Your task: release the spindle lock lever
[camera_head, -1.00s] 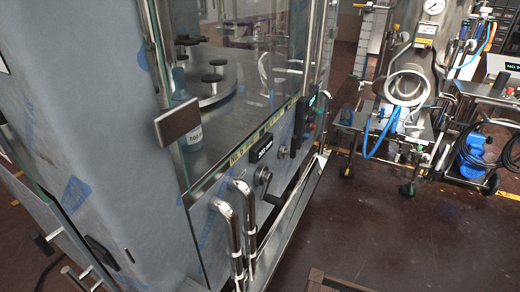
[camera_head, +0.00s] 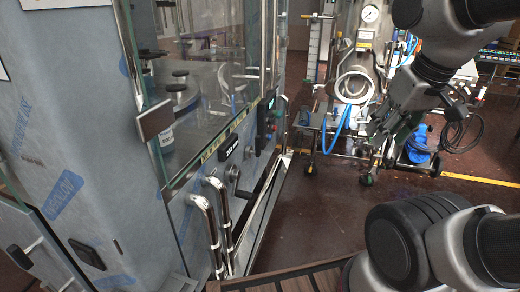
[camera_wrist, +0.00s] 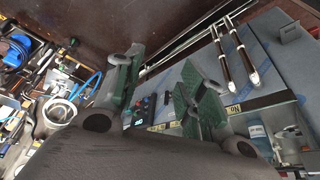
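The filler's lower front panel shows a round metal hub (camera_head: 232,173) with a dark handle (camera_head: 244,194) sticking out low to its right. This looks like the lever, but no label on it is readable. My gripper (camera_head: 391,126) hangs at the right in the head view, well away from the panel, in front of the background equipment. In the wrist view my gripper (camera_wrist: 160,78) has its two green-padded fingers spread with nothing between them. The panel shows beyond the fingers there, and I cannot make out the lever.
Two bent steel pipes (camera_head: 212,215) stand out in front of the panel. The glass guard (camera_head: 205,100) above is closed in front of a bottle (camera_head: 166,138). Wheeled equipment with a steel vessel (camera_head: 353,86) stands behind. Brown floor (camera_head: 325,210) is clear between.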

